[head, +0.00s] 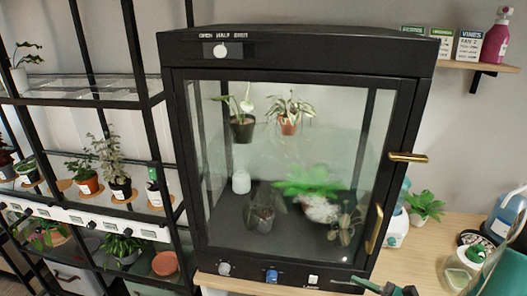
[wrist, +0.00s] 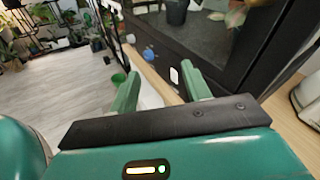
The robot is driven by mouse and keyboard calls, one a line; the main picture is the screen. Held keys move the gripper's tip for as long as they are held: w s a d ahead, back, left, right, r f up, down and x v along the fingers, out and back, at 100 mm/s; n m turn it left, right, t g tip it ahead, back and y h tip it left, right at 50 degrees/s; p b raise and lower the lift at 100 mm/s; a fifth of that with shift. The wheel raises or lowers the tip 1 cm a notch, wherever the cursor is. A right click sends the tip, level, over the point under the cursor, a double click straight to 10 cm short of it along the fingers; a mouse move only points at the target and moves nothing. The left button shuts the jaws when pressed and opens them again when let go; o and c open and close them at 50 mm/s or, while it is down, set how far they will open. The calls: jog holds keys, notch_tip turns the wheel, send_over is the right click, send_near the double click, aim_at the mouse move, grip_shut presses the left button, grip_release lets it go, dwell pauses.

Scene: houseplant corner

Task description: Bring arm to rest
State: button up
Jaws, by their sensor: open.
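My gripper (wrist: 160,72) shows in the wrist view with its two green fingers apart and nothing between them. It is in front of the lower edge of the black glass-fronted cabinet (wrist: 222,82), near the edge of the wooden bench (wrist: 150,78). In the head view, the green and black end of my arm shows at the bottom right, below the cabinet (head: 170,130), partly cut off by the frame. The cabinet door looks shut, with brass handles (head: 408,157) on its right side. Several potted plants and a small white bottle (head: 241,181) are inside.
A black shelf rack (head: 148,100) with potted plants stands on the left. On the right, the bench (head: 425,240) holds a small plant (head: 424,206), a blue-labelled jug (head: 505,214) and a glass jar (head: 462,272). A wall shelf (head: 460,65) carries seed packets and a pink spray bottle (head: 496,36). Open floor (wrist: 65,95) lies left in the wrist view.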

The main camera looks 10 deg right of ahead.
jog(key=s+a+r+n+g+h, duration=0.1)
jog(key=s+a+r+n+g, duration=0.2)
jog(key=a+n+g, duration=0.35)
jog(key=s+a+r+n+g+h, duration=0.2)
jog(key=a+r+n+g, duration=0.1)
jog(key=a+n+g, duration=0.4)
notch_tip(320, 180, up, 12)
jog(key=s+n+t+h, duration=0.2)
jog(key=n+t+h, duration=0.4)
jog(key=n, duration=0.6)
jog(key=shift+s+r+t+h, duration=0.25)
jog(key=shift+t+h, duration=0.1)
jog(key=shift+h, duration=0.55)
